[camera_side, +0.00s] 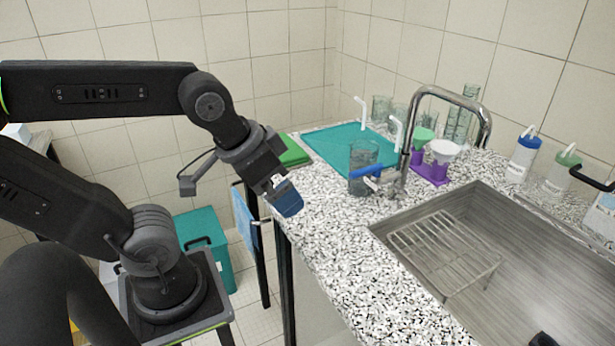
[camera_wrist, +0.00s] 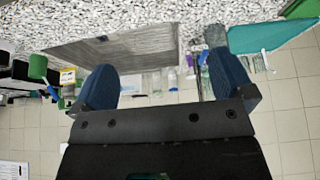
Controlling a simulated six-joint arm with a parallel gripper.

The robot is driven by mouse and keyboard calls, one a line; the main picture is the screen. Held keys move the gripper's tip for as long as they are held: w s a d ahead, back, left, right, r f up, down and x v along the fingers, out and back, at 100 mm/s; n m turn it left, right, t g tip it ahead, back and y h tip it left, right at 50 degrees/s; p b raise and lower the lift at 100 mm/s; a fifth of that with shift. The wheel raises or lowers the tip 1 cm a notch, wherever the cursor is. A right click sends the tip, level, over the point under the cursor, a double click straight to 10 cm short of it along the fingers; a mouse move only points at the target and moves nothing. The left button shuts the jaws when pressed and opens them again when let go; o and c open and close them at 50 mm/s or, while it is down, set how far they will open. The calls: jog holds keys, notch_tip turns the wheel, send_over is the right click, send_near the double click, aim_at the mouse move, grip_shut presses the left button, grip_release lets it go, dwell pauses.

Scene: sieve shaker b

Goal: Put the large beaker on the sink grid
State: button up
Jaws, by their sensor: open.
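The large beaker (camera_side: 360,160), clear glass, stands upright on the speckled counter at the front edge of the teal mat, left of the faucet. The faucet's blue lever partly covers its lower right side. The sink grid (camera_side: 445,250), a metal wire rack, lies in the left part of the sink. My gripper (camera_side: 287,200) is open and empty, left of the beaker and near the counter's left edge. In the wrist view its blue fingers (camera_wrist: 163,72) are spread apart with nothing between them; I cannot make out the beaker clearly there.
The chrome faucet (camera_side: 405,155) stands between beaker and sink. The teal mat (camera_side: 325,145) carries white pegs and glassware behind. A purple rack (camera_side: 433,172) with green and white funnels and several bottles (camera_side: 522,155) stand behind the sink. The front counter is clear.

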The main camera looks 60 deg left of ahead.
dwell(0.3)
jog(key=w+a+r+n+g+y, duration=0.1)
jog(key=w+a+n+g+y, duration=0.2)
jog(key=w, duration=0.5)
jog(key=w+a+n+g+y, duration=0.1)
jog(key=w+n+g+y, duration=0.1)
jog(key=w+n+y, duration=0.4)
jog(key=n+y, duration=0.6)
jog(key=n, duration=0.3)
send_near(357, 145)
jog(key=shift+g, duration=0.3)
jog(key=x, duration=0.7)
jog(key=shift+w+f, duration=0.1)
jog(key=shift+w, duration=0.15)
jog(key=c, duration=1.4)
jog(key=shift+c, duration=0.2)
